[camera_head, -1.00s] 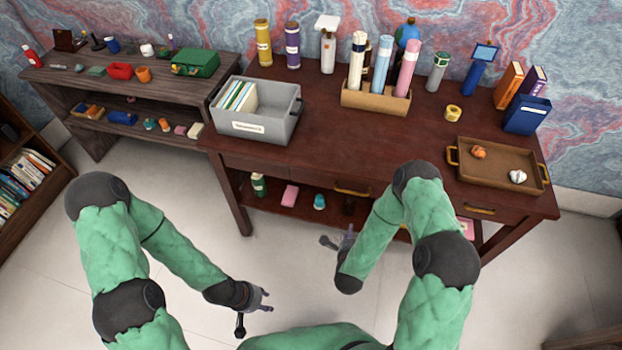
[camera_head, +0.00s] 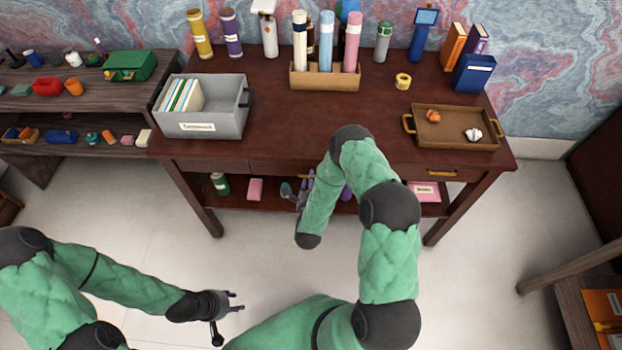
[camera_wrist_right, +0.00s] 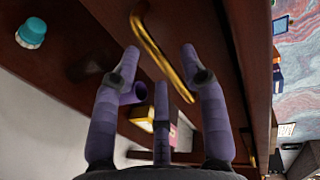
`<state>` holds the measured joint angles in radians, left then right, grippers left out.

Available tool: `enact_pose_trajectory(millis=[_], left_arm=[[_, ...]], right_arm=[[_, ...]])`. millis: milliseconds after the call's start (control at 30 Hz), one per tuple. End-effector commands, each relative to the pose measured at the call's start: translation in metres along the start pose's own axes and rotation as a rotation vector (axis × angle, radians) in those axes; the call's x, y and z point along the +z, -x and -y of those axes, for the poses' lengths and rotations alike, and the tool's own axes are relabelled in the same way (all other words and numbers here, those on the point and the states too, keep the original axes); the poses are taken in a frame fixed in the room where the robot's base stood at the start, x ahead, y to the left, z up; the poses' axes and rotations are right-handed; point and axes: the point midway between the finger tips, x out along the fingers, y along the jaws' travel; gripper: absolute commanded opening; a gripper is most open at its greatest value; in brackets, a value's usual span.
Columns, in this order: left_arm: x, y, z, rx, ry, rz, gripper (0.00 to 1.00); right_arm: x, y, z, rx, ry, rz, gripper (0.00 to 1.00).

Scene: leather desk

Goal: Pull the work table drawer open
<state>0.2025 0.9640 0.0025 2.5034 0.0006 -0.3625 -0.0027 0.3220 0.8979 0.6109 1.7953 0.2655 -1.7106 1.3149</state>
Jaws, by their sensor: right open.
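The dark red-brown work table (camera_head: 290,125) stands ahead with drawers under its top, their fronts looking flush. A gold handle (camera_head: 442,172) shows on the right drawer; the middle handle is hidden behind my right arm in the head view. In the right wrist view a gold bar handle (camera_wrist_right: 163,52) on a dark drawer front runs between the spread purple fingers of my right gripper (camera_wrist_right: 160,65). The gripper is open; I cannot tell whether it touches the handle. My right gripper (camera_head: 304,187) is partly hidden in the head view. My left gripper (camera_head: 237,301) is open and empty over the floor.
The table's lower shelf holds a green bottle (camera_head: 220,184) and a pink box (camera_head: 255,189). On top are a grey bin (camera_head: 228,122), a tube holder (camera_head: 325,79) and a brown tray (camera_head: 455,142). Floor before the table is clear. Another wooden piece (camera_head: 568,273) stands at lower right.

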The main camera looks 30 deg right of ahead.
Motion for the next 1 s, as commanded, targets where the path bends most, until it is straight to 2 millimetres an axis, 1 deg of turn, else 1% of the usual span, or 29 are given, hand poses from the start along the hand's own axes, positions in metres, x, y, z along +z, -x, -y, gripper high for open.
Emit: enact_pose_trajectory(millis=[33,200,533,567,600,667,700,1000], left_arm=[[0.0,-0.003,0.001,0.0,0.0,0.0,0.4],[0.0,-0.005,0.002,0.0,0.0,0.0,0.4],[0.0,-0.005,0.002,0.0,0.0,0.0,0.4],[0.0,-0.005,0.002,0.0,0.0,0.0,0.4],[0.0,-0.005,0.002,0.0,0.0,0.0,0.4],[0.0,-0.005,0.002,0.0,0.0,0.0,0.4],[0.0,-0.005,0.002,0.0,0.0,0.0,0.4],[-0.001,-0.006,0.002,0.0,0.0,-0.001,0.4]], right_arm=[[0.0,-0.007,-0.001,-0.002,0.0,-0.001,0.43],[0.001,-0.019,-0.001,0.0,0.0,0.001,0.43],[0.001,-0.023,0.0,0.001,0.001,0.002,0.43],[0.001,-0.023,0.0,0.001,0.001,0.002,0.41],[0.001,-0.023,0.0,0.001,0.001,0.002,0.29],[0.001,-0.023,0.0,0.001,0.001,0.002,0.12],[0.001,-0.023,0.0,0.001,0.001,0.002,0.01],[0.001,-0.024,0.0,0.001,0.001,0.002,0.0]])
